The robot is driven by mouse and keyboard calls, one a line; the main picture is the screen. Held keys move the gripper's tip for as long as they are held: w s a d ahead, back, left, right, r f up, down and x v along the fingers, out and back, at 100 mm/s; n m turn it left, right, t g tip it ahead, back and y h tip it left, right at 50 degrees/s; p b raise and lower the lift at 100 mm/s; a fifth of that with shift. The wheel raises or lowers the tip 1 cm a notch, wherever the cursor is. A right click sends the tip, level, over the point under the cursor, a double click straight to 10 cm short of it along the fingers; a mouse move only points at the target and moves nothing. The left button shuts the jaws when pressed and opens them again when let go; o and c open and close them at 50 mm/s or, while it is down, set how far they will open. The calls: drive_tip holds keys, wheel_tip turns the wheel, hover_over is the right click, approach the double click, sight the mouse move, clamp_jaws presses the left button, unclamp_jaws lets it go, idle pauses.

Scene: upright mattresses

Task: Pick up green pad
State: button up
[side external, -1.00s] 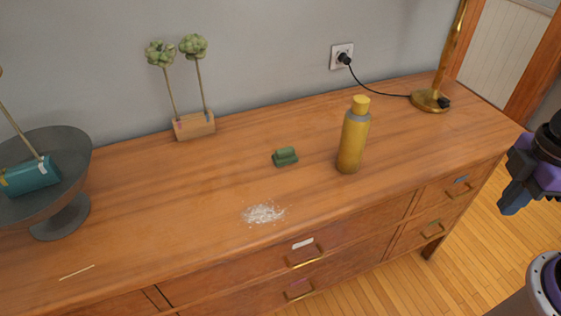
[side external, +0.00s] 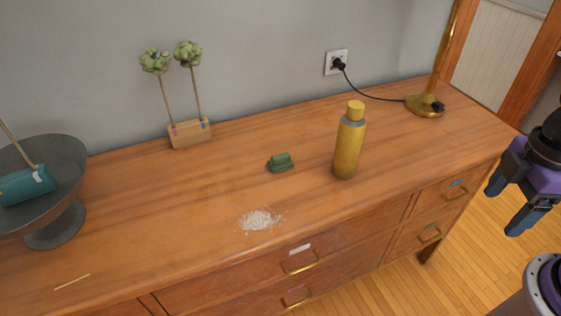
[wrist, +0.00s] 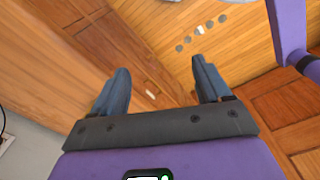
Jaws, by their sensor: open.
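The green pad (side external: 280,162) is a small dark green block lying on the wooden dresser top, left of the yellow bottle, in the side external view. My gripper (side external: 503,208) is at the far right of that view, off the dresser's right end and well away from the pad. Its two blue fingers are apart with nothing between them. In the wrist view my gripper (wrist: 160,85) is also open and empty, over the dresser front and floor. The pad does not show in the wrist view.
A yellow bottle (side external: 349,140) stands right of the pad. White powder (side external: 260,220) lies in front of it. A grey bowl (side external: 62,222) is at left, a wooden block with plant stems (side external: 190,133) at the back, and a brass lamp base (side external: 425,106) at back right.

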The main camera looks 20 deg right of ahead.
drive_tip(key=w+a+r+m, duration=0.3)
drive_tip(key=w+a+m, duration=0.4)
drive_tip(key=w+a, duration=0.3)
drive_tip(key=m, duration=2.4)
hover_over(283, 154)
wheel_tip(283, 154, down, 4)
wheel_tip(283, 154, down, 17)
drive_tip(key=shift+a+r, duration=0.1)
drive_tip(key=c, duration=1.3)
